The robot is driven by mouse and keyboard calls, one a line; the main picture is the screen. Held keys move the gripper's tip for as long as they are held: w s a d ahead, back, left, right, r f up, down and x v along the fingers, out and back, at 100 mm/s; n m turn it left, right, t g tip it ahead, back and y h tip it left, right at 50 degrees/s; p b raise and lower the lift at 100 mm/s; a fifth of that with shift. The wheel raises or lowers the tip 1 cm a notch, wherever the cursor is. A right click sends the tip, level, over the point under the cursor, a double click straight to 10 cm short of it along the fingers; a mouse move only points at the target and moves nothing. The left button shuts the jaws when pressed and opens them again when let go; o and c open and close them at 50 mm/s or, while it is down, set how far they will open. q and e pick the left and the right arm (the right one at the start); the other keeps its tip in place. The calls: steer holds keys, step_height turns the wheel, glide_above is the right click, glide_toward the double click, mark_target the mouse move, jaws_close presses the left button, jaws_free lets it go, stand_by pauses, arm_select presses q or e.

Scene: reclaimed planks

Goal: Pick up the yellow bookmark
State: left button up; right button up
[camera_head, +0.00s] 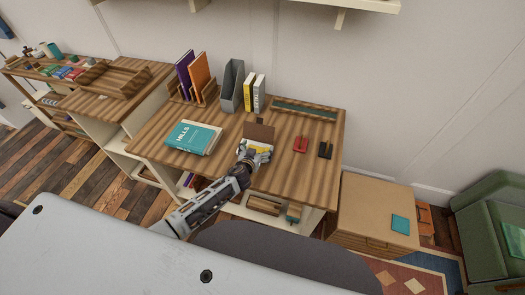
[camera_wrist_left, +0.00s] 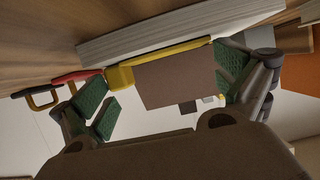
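The yellow bookmark (camera_head: 260,150) is in the middle of the desk, partly hidden by my left gripper. In the left wrist view a yellow strip with a blocky end (camera_wrist_left: 121,77) runs along a striped, pale page-like edge (camera_wrist_left: 170,28). A flat brown piece (camera_wrist_left: 176,77) lies beside it, between the fingers in the picture; it also shows beyond the gripper in the head view (camera_head: 258,131). My left gripper (camera_head: 253,153) is open, its green-padded fingers apart on either side (camera_wrist_left: 168,88). I cannot tell whether they touch the bookmark. My right gripper is not in view.
A red piece (camera_head: 301,144) and a black piece (camera_head: 325,150) lie to the right on the desk (camera_head: 225,160). A teal book (camera_head: 190,136) lies to the left. A grey file holder (camera_head: 231,86) and upright books (camera_head: 200,76) stand behind.

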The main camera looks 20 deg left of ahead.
mark_target(258, 152)
arm_select(q)
steer(key=c, duration=0.3)
steer(key=shift+r, duration=0.1)
steer(key=shift+r+p, duration=0.45)
steer(key=shift+r, duration=4.5)
